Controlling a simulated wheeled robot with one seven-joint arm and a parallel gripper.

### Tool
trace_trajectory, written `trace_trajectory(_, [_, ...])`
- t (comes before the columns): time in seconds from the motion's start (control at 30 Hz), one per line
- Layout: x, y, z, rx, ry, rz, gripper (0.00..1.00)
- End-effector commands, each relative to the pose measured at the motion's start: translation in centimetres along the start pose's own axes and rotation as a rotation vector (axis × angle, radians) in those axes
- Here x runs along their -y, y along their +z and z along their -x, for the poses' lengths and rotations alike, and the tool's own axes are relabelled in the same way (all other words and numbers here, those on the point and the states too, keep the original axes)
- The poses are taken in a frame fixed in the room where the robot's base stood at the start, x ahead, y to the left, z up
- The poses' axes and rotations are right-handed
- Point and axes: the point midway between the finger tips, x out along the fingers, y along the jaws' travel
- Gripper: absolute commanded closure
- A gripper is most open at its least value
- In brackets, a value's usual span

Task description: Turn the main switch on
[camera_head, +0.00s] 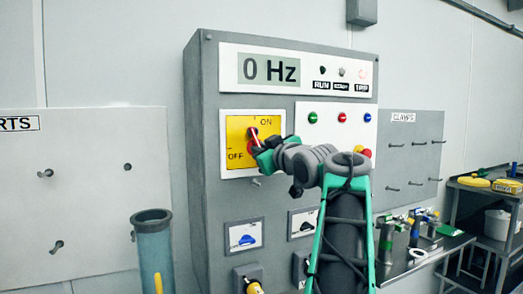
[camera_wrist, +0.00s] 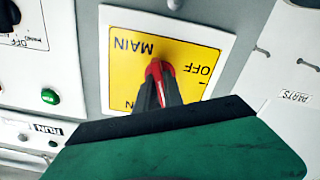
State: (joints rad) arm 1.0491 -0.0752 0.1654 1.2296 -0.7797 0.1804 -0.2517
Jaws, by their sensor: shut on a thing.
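The main switch is a red handle (camera_head: 253,134) on a yellow plate (camera_head: 236,132) set in a white frame on the grey control cabinet. ON is printed at the plate's top and OFF at its lower left. My gripper (camera_head: 259,148) is shut on the red handle and covers part of it. In the wrist view the yellow plate (camera_wrist: 128,72) appears upside down. My gripper's dark fingertips (camera_wrist: 160,92) are around the red handle (camera_wrist: 154,70) there. The handle's exact angle is hard to tell.
The cabinet's display (camera_head: 268,70) reads 0 Hz, and the lamp above TRIP (camera_head: 362,73) looks lit. Coloured buttons sit right of the switch, partly behind my arm. Lower switches (camera_head: 243,237) are below. A blue-grey tube (camera_head: 154,250) stands at lower left; a cluttered bench (camera_head: 455,240) is right.

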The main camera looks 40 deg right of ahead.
Motion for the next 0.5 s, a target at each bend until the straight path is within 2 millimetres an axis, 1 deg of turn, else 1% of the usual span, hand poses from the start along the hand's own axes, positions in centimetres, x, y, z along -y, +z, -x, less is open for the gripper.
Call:
trace_trajectory(0.2, [-0.01, -0.05, 0.00, 0.000, 0.000, -0.186, 1.00])
trace_trajectory(0.5, [-0.03, 0.02, -0.01, 0.001, 0.000, -0.368, 1.00])
